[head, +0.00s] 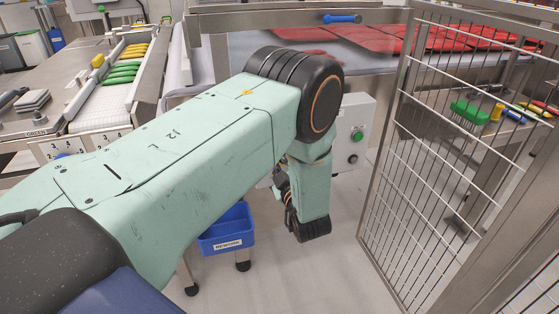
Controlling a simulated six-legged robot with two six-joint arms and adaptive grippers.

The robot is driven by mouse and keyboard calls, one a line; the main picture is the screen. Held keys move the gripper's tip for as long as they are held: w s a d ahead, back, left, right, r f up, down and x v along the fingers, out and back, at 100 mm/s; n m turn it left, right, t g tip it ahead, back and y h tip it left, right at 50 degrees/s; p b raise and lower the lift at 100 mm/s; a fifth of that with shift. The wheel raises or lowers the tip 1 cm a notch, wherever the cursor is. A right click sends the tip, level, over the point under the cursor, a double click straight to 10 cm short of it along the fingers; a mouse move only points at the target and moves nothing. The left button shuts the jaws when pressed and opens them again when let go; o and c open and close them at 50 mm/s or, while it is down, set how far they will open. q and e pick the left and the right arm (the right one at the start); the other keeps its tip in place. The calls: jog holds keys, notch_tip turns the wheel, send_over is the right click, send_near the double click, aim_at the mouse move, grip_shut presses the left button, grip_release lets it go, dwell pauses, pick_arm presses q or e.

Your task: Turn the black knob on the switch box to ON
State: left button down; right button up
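The switch box (364,112) is a light grey box below the steel frame, just right of my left arm's elbow. My arm covers its left part. A green button (358,137) sits on its front. The black knob (353,159) is a small dark round part below that button. It is too small to read its setting, and no ON mark is legible. My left arm reaches in from the lower left and bends down in front of the box. A small dark part of my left gripper (282,186) shows beside the wrist, left of the knob and apart from it. Its fingers are mostly hidden. My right gripper is out of view.
A wire mesh fence (455,150) stands close on the right of the box. A blue bin (227,230) sits low under my arm. A conveyor (115,95) with green and yellow items is at the left. Red pieces (440,38) lie behind. The floor below the box is clear.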

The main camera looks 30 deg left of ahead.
pick_arm(q)
jog(key=shift+w, duration=0.1)
dwell(0.3)
jog(key=m+p, duration=0.1)
jog(key=m, duration=0.3)
jog(key=shift+w+d+r, duration=0.1)
jog(key=m+p, duration=0.1)
jog(key=m, duration=0.3)
jog(key=shift+d+m, duration=0.1)
jog(key=shift+m, duration=0.2)
jog(key=m+p, duration=0.1)
jog(key=m, duration=0.4)
jog(key=shift+w, duration=0.15)
jog(key=shift+f+m, duration=0.2)
jog(key=shift+m, duration=2)
jog(key=c, duration=1.3)
grip_release()
jog(key=shift+w, duration=0.1)
